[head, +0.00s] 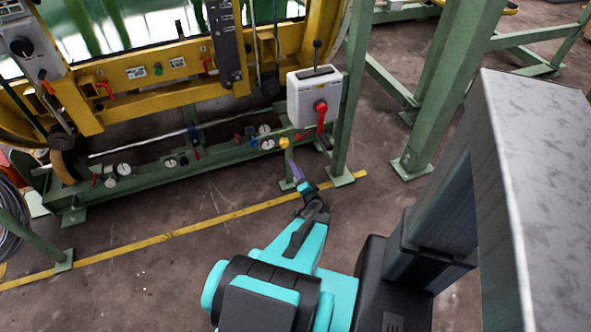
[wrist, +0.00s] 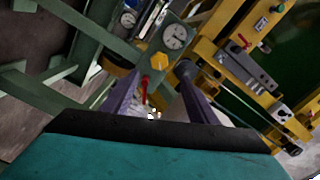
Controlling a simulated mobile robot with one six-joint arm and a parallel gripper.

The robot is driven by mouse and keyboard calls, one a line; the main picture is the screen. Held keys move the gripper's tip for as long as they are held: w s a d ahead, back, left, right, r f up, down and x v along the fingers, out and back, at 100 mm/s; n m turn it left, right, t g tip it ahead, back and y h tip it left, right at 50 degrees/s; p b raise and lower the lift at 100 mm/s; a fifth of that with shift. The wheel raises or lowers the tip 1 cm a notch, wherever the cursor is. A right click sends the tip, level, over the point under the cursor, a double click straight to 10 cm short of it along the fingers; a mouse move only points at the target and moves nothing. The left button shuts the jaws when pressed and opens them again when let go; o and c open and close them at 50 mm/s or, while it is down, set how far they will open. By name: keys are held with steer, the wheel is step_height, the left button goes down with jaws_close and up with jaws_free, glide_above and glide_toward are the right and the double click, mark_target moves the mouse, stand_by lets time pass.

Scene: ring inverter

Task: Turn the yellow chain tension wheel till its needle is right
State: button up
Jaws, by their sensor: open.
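The yellow wheel (head: 284,143) sits at the right end of the green lower beam, by the frame's upright. In the wrist view the yellow wheel (wrist: 158,63) lies between and beyond my fingertips, beside a round white dial (wrist: 175,36). The dial's needle is too small to read surely. My gripper (head: 294,168) is open and empty, pointing at the wheel from the front. In the wrist view my gripper (wrist: 160,74) shows its two purple fingers spread apart. I cannot tell whether either finger touches the wheel; no grip on it shows.
A red lever (wrist: 145,88) shows close to the left finger. A white box with a red switch (head: 320,112) stands above right of the wheel. More gauges and a blue knob (head: 251,132) line the green beam (head: 222,153) to the left. The floor in front is clear.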

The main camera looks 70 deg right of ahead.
steer(key=shift+w, duration=0.15)
steer(key=w+a+f+n+g+y, duration=0.2)
steer(key=w+a+f, duration=0.25)
steer(key=w, duration=0.45)
steer(key=w+a+f+n+g+y, duration=0.1)
steer(key=w+a+f+n+y, duration=0.2)
steer(key=w+a, duration=0.4)
steer(key=w+a+f+n+g+y, duration=0.2)
steer(key=w+a+f+n, duration=0.15)
steer(key=a, duration=0.45)
steer(key=w+a+f+n+g+y, duration=0.2)
steer(key=w+a, duration=0.2)
steer(key=a, duration=0.5)
steer(key=s+a+n+g+y, duration=0.25)
steer(key=a+n+g, duration=0.2)
steer(key=a, duration=1.45)
steer(key=s+a+r+n+g+y, duration=0.1)
steer(key=s+a+n, duration=0.3)
steer(key=a, duration=0.5)
steer(key=s+a+r+n+g+y, duration=0.1)
steer(key=s+a+r+n+g, duration=0.2)
steer(key=s+a, duration=0.4)
steer(key=shift+s+a+r+n+g, duration=0.4)
steer(key=shift+a+n, duration=0.2)
steer(key=shift+a, duration=0.35)
steer(key=shift+w, duration=0.15)
